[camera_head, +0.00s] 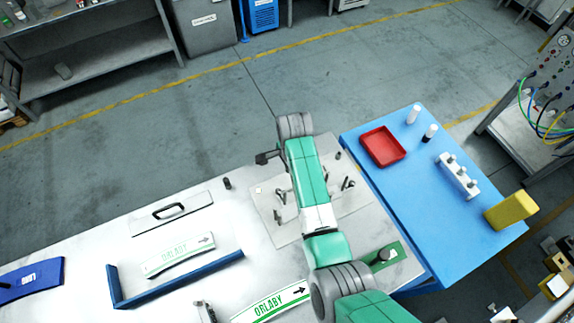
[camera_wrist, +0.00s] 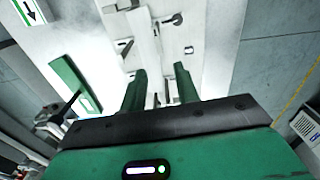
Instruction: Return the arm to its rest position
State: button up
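My gripper (camera_wrist: 160,82) shows in the wrist view with its two dark green fingers apart and nothing between them. It is above the pale fixture plate (camera_wrist: 222,45), which carries small metal clamps and pins. In the head view my green and grey arm reaches from the lower right over the same fixture plate (camera_head: 263,211). The fingers cannot be made out there. A white label marked ORLABY (camera_head: 271,302) with a green edge lies at the front of the white bench. A similar label (camera_head: 180,254) lies by a blue angled rail.
The blue rail (camera_head: 178,281), a black-handled plate (camera_head: 172,212) and a blue curved piece (camera_head: 32,281) are on the bench at left. A blue table (camera_head: 430,215) at right holds a red tray (camera_head: 382,147), a white pin block (camera_head: 458,176) and a yellow block (camera_head: 511,210).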

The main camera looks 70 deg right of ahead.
dwell(0.3)
jog(key=w+a+r+n+t+h, duration=0.3)
jog(key=w+r+n+t+h, duration=0.3)
jog(key=w+r, duration=0.95)
jog(key=w+a+r+n+t+p, duration=0.1)
jog(key=w+a+r+n+t, duration=0.3)
jog(key=r, duration=0.5)
jog(key=w+a+r+n+t, duration=0.2)
jog(key=w+a+r+n, duration=0.15)
jog(key=a+r, duration=0.5)
jog(key=a+r+n+t+y, duration=0.1)
jog(key=a+r+n+t, duration=0.2)
jog(key=a+r, duration=0.5)
jog(key=a+r+n+t, duration=0.3)
jog(key=a+r, duration=0.2)
jog(key=r, duration=0.5)
jog(key=s+a+r+n+t+y, duration=0.5)
jog(key=s+a+r+n+t, duration=0.1)
jog(key=s+a+r, duration=0.6)
notch_tip(320, 180, up, 2)
jog(key=shift+s+a+r+n+t+p, duration=0.1)
jog(key=shift+s+a+n+t+p, duration=0.3)
jog(key=shift+a, duration=0.8)
jog(key=shift+w, duration=0.2)
